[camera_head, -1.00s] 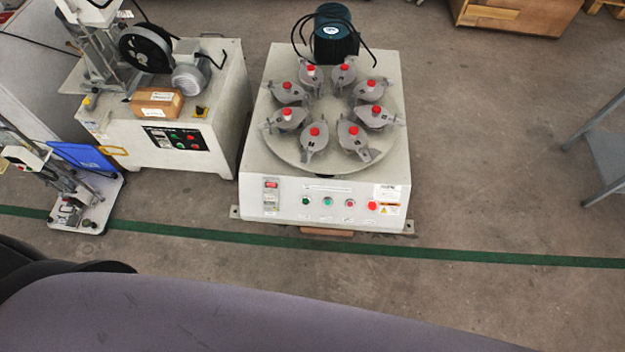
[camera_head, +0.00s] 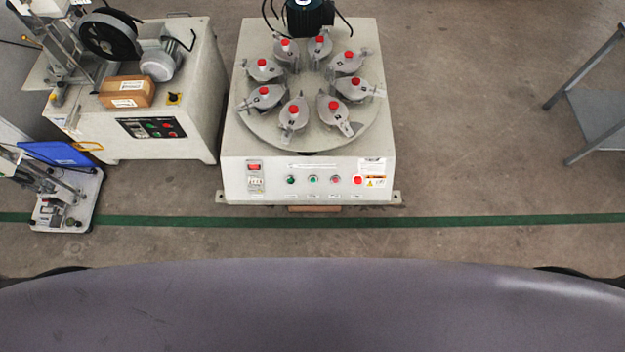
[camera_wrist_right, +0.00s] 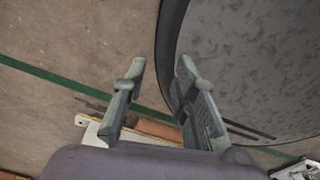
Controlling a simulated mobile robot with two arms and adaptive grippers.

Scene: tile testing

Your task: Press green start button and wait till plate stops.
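The tile testing machine (camera_head: 235,170) stands ahead of me in the head view. Its round plate (camera_head: 317,137) carries several grey holders with red caps. The front panel has a green button (camera_head: 291,180) on the left, a second green one (camera_head: 313,180) beside it, a small red one (camera_head: 335,180) and a larger red one (camera_head: 358,180). My right gripper (camera_wrist_right: 160,75) shows in the right wrist view, its two fingers apart with nothing between them, over the floor. Neither gripper shows in the head view, and my left gripper is out of sight.
A small device on a white base (camera_head: 48,215) is at far left. A grey metal table (camera_head: 600,110) is at the right. Clear floor with a green line (camera_head: 480,220) lies in front.

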